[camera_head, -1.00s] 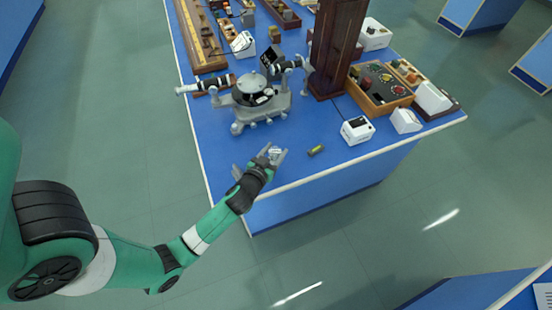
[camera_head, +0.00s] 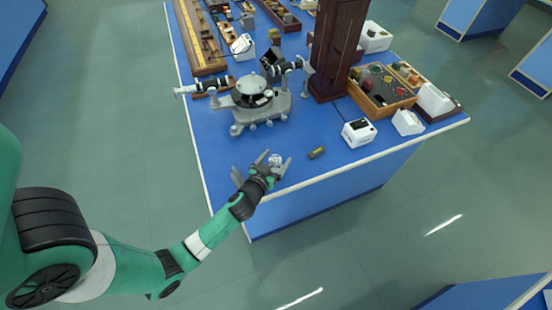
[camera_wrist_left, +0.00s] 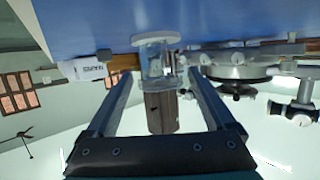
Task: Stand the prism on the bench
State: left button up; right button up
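The prism (camera_head: 275,159) is a small clear glass piece near the front edge of the blue bench (camera_head: 215,150). In the left wrist view, where the bench is at the top, the prism (camera_wrist_left: 157,62) has a round white disc at its bench end and appears to stand upright on the bench. My left gripper (camera_head: 275,160) is open around it. In the wrist view there is a visible gap between the prism and each finger of the gripper (camera_wrist_left: 162,75). My right gripper is not in view.
A grey spectrometer (camera_head: 258,100) stands behind the prism. A small dark yellow block (camera_head: 317,153) lies to the right, with a white box (camera_head: 358,132) beyond it. A dark wooden pillar (camera_head: 335,50) rises behind. A small grey piece (camera_head: 237,176) shows beside my left wrist.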

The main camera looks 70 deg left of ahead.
pick_arm(q)
jog(key=shift+s+r+p, duration=0.1)
jog(key=shift+r+p, duration=0.15)
jog(key=shift+p, duration=0.05)
jog(key=v, duration=1.2)
jog(key=w+d+r+m+t+h, duration=0.1)
jog(key=w+d+r+t, duration=0.2)
jog(key=w+r, duration=0.7)
jog(key=w+d+r+t+h, duration=0.15)
jog(key=w+r+t, duration=0.4)
jog(key=r, duration=0.85)
jog(key=w+d+r+m+t+h, duration=0.15)
jog(key=d+r, duration=0.25)
jog(key=r, duration=0.5)
jog(key=w+d+r+m+t+h, duration=0.1)
jog(key=d+r+t, duration=0.15)
jog(key=r, duration=0.75)
jog(key=s+d+r+m+t+h, duration=0.2)
jog(key=s+d+r+h, duration=0.1)
jog(key=r, duration=0.5)
jog(key=s+d+r+m+t+h, duration=0.2)
jog(key=s+d+r+m+h, duration=0.1)
jog(key=r, duration=0.4)
jog(key=shift+s+d+r+m+h, duration=0.35)
jog(key=shift+s+d+r+h, duration=0.1)
jog(key=shift+s, duration=0.3)
